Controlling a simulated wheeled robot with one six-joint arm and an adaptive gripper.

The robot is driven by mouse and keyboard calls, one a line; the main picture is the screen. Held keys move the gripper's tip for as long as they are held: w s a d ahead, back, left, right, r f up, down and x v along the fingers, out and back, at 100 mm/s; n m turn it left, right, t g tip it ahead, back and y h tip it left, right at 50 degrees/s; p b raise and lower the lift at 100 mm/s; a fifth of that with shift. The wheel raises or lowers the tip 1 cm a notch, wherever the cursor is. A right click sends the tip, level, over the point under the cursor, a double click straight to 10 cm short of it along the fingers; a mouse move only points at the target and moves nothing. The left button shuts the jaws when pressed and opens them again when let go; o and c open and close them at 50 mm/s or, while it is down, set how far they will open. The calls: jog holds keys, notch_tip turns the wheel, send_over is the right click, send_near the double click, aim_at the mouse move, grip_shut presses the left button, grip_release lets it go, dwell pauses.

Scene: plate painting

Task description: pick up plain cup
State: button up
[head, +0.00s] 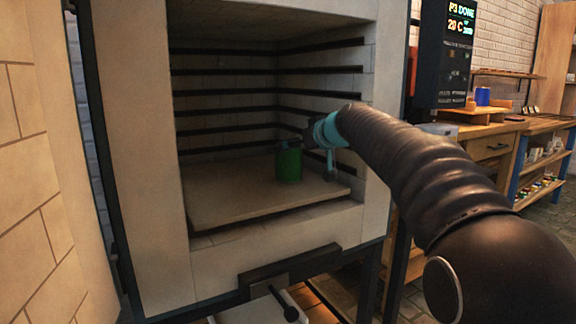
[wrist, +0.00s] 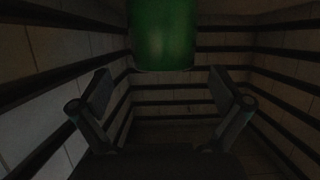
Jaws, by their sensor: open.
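A plain green cup (head: 288,165) stands on the pale shelf slab (head: 225,202) inside the open kiln (head: 147,150). My arm reaches in from the right. My gripper (head: 308,148) is near the cup's upper right side in the head view, and part of it lies dark against the kiln wall. In the wrist view the green cup (wrist: 164,35) fills the top middle, its upper part cut off by the frame. The two fingers of my gripper (wrist: 161,88) are spread wide, one to each side of the cup's line, with nothing between them. Contact is not visible.
Dark grooved rails (head: 225,127) line the kiln walls. The slab is bare left of the cup. A control panel (head: 446,55) reads P3 DONE and 20 C. A blue cup (head: 482,96) stands on the workbench (head: 487,127) at right.

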jog(key=shift+p+x, duration=0.45)
jog(key=shift+x, duration=2.15)
jog(key=shift+s+a, duration=0.2)
jog(key=c, duration=1.3)
jog(key=shift+r, duration=0.1)
jog(key=shift+c, duration=0.2)
